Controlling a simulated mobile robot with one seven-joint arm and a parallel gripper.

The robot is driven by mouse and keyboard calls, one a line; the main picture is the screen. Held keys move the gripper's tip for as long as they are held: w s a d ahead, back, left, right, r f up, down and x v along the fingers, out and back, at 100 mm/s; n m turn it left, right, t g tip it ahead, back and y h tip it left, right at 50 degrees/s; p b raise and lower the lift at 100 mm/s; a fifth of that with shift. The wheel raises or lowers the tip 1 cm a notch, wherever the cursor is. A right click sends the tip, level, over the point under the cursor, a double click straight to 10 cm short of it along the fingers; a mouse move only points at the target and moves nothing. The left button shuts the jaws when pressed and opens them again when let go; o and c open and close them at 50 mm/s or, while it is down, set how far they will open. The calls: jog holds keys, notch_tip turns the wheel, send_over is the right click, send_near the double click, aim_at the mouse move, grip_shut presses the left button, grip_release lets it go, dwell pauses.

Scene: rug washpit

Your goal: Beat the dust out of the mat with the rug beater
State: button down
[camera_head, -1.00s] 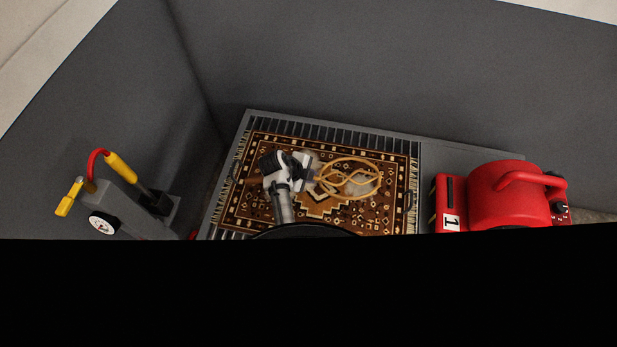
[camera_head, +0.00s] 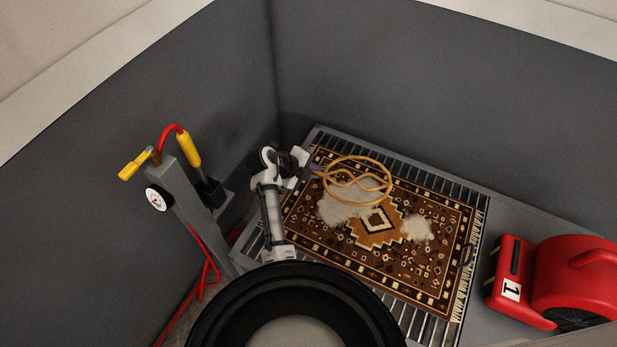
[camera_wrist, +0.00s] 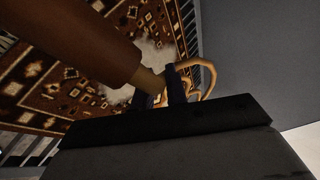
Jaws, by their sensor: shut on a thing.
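The patterned brown mat (camera_head: 388,263) lies flat on a slatted grate. Pale dust patches (camera_head: 417,229) show on it, one near its middle right and one at its upper left, partly behind the beater. My gripper (camera_head: 311,170) is shut on the handle of the rug beater (camera_head: 357,159), at the mat's far left side. The looped tan head extends right over the mat's upper part; I cannot tell whether it touches. In the wrist view the brown handle (camera_wrist: 75,40) crosses the upper left, and part of the looped head (camera_wrist: 207,72) shows beyond my gripper (camera_wrist: 175,84).
A red blower (camera_head: 580,280) stands right of the grate (camera_head: 447,331). At left is a grey post (camera_head: 187,200) with a gauge, yellow handles and a red hose (camera_head: 206,268). Dark grey walls (camera_head: 420,75) enclose the back and left.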

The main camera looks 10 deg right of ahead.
jog(key=shift+w+a, duration=0.1)
jog(key=shift+a, duration=0.2)
jog(key=shift+f+b, duration=1.4)
jog(key=shift+f, duration=1.45)
notch_tip(320, 180, down, 4)
jog(key=b, duration=0.3)
jog(key=shift+r+b, duration=0.1)
jog(key=shift+b, duration=0.25)
jog(key=shift+r+p, duration=1.35)
jog(key=shift+r, duration=1.1)
jog(key=shift+f, duration=0.15)
